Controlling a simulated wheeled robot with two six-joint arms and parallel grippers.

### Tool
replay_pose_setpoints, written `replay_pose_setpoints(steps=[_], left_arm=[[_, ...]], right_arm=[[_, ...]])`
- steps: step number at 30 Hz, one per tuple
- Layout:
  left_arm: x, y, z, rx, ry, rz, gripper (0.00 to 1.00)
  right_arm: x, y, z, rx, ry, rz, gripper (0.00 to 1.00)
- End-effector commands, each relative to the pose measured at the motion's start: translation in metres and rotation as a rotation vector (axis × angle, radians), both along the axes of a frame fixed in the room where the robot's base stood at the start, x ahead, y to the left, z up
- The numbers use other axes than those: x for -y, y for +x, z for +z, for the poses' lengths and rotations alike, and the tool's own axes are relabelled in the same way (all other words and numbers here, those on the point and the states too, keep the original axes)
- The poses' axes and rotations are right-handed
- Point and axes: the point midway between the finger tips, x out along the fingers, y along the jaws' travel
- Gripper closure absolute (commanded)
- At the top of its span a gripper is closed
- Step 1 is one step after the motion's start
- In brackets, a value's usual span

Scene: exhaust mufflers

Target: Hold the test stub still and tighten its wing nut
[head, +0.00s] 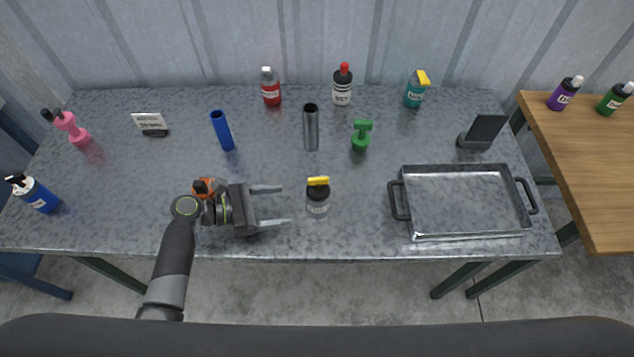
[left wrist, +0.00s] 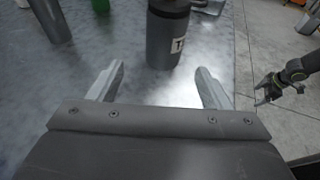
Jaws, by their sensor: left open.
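The test stub (head: 318,205) is a dark upright cylinder with a pale label, standing on the grey table. Its wing nut (head: 318,181) is yellow and sits on top. My left gripper (head: 284,205) is open and empty, its fingers pointing right toward the stub, with a small gap between. In the left wrist view the stub (left wrist: 167,42) stands beyond and between the open fingertips, its top cut off by the frame. My right gripper (left wrist: 266,90) shows small at the right of the left wrist view, away from the stub; its opening is too small to judge.
A metal tray (head: 408,230) with dark handles lies to the right. A grey tube (head: 311,130), a blue tube (head: 223,132) and a green object (head: 361,136) stand behind the stub. An orange object (head: 203,186) is partly hidden by my left arm. The table (head: 350,235) is clear between stub and tray.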

Motion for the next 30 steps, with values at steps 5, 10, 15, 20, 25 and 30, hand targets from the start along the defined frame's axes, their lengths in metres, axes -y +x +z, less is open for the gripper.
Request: replay_pose_setpoints(steps=[5, 10, 15, 20, 25, 30], left_arm=[[0.013, 0.004, -0.006, -0.006, -0.008, 0.001, 0.28], [0.035, 0.011, -0.014, -0.003, -0.009, 0.001, 0.28], [0.058, 0.017, -0.021, -0.004, -0.01, 0.001, 0.28], [0.076, 0.023, -0.023, -0.005, -0.008, 0.001, 0.28], [0.087, 0.027, -0.028, -0.005, -0.006, 0.001, 0.28], [0.091, 0.028, -0.029, -0.004, -0.004, 0.002, 0.28]], right_arm=[[-0.003, 0.002, -0.009, 0.003, 0.003, 0.0, 0.23], [-0.003, -0.016, -0.024, -0.021, 0.003, -0.006, 0.23], [-0.003, -0.021, -0.037, -0.028, 0.004, -0.007, 0.23], [-0.002, -0.009, -0.031, -0.013, 0.003, -0.003, 0.23], [-0.001, -0.005, -0.032, -0.007, 0.001, -0.001, 0.23], [0.001, -0.006, -0.032, -0.007, -0.001, -0.002, 0.23]])
